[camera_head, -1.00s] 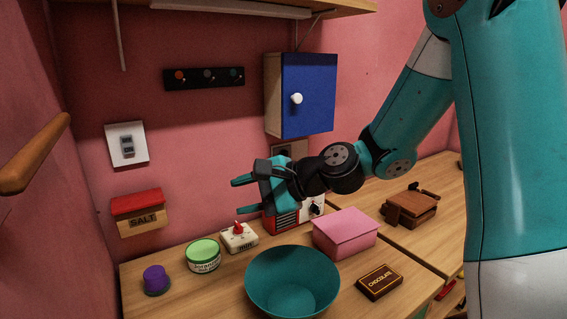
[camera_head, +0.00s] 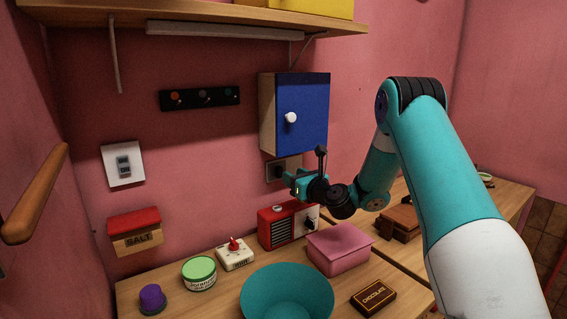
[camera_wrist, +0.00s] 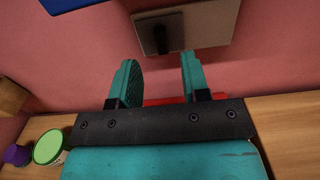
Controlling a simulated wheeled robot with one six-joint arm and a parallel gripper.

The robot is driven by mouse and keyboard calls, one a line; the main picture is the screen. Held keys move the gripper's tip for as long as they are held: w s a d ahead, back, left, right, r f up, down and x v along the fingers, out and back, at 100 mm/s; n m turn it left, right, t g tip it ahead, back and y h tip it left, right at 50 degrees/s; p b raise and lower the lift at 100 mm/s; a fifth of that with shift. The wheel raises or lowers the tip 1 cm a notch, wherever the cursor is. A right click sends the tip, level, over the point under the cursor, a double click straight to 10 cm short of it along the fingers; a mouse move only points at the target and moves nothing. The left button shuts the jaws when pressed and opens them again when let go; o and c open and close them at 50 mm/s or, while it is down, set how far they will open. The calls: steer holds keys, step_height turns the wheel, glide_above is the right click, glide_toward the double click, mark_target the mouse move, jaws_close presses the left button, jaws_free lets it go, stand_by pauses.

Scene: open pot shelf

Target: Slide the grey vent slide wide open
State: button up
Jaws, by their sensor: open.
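A grey vent plate (camera_head: 284,165) is on the pink wall just under the blue cabinet, with its lower right partly hidden behind my gripper. In the wrist view the plate (camera_wrist: 208,27) is ahead at the top, with a dark upright tab (camera_wrist: 161,38) left of its middle. My gripper (camera_head: 289,182) is open and empty in front of the plate. In the wrist view its two teal fingers (camera_wrist: 161,74) are apart, with the tab above and between them in the picture. I see a gap to the plate and no contact. How far the slide is open cannot be told.
The blue cabinet (camera_head: 302,114) hangs just above the plate. The red radio (camera_head: 287,224), pink box (camera_head: 339,248), white timer (camera_head: 235,254) and teal bowl (camera_head: 287,292) stand on the counter below. A switch (camera_head: 124,166) and salt box (camera_head: 135,231) are on the wall at left.

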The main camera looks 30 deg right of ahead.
mark_target(281, 169)
steer(key=w+p, duration=0.1)
steer(key=w, duration=0.5)
steer(key=shift+w+a+p, duration=0.1)
steer(key=shift+w+p, duration=0.05)
steer(key=shift+p, duration=0.2)
steer(key=shift+c, duration=0.4)
jaws_close()
